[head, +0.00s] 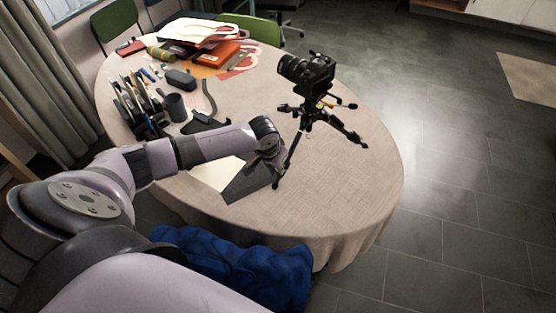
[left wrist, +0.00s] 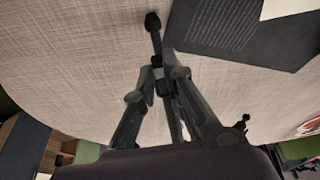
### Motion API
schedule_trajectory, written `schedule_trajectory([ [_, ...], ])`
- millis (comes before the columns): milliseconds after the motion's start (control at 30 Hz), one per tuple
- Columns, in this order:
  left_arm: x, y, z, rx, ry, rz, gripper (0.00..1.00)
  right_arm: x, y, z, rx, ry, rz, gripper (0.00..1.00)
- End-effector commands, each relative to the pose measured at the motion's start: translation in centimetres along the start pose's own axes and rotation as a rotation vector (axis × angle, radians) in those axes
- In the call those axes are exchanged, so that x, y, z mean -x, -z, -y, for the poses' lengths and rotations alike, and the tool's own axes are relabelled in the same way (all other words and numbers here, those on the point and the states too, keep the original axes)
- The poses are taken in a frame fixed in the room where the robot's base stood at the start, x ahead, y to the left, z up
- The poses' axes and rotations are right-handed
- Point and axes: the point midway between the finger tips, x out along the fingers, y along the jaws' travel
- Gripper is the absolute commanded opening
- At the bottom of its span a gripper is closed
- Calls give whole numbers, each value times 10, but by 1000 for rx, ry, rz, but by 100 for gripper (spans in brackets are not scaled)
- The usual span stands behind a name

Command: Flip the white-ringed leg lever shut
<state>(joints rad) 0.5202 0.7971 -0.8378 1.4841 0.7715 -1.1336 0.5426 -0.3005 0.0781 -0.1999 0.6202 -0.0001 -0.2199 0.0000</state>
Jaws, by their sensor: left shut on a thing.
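A black tripod (head: 314,110) with yellow accents stands on the round table with a camera (head: 307,72) on top. My left gripper (head: 276,160) is at its near left leg (head: 287,165). In the left wrist view, the fingers of my left gripper (left wrist: 164,76) are shut around this leg (left wrist: 157,45), above its black foot (left wrist: 152,21). I cannot make out the white-ringed lever; the fingers cover that part of the leg. Whether the lever is open or shut cannot be told. My right gripper is not in view.
The table (head: 345,205) is clear at the right and front. A dark folder (head: 248,182) lies by the gripped leg. Pens in a rack, a dark cup (head: 176,107), a case (head: 180,79) and stacked books stand at the left and back.

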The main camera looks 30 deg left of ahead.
Motion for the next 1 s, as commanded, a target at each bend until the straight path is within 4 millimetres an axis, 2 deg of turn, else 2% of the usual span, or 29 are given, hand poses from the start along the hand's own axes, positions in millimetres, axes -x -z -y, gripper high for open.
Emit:
schedule_trajectory([
  [100,-2,-5,0,-1,-1,-83,0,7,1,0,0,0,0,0],
  [500,-12,-8,0,-1,0,-289,0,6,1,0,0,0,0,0],
  [1000,-13,-7,0,0,1,-328,0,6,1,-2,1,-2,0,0],
])
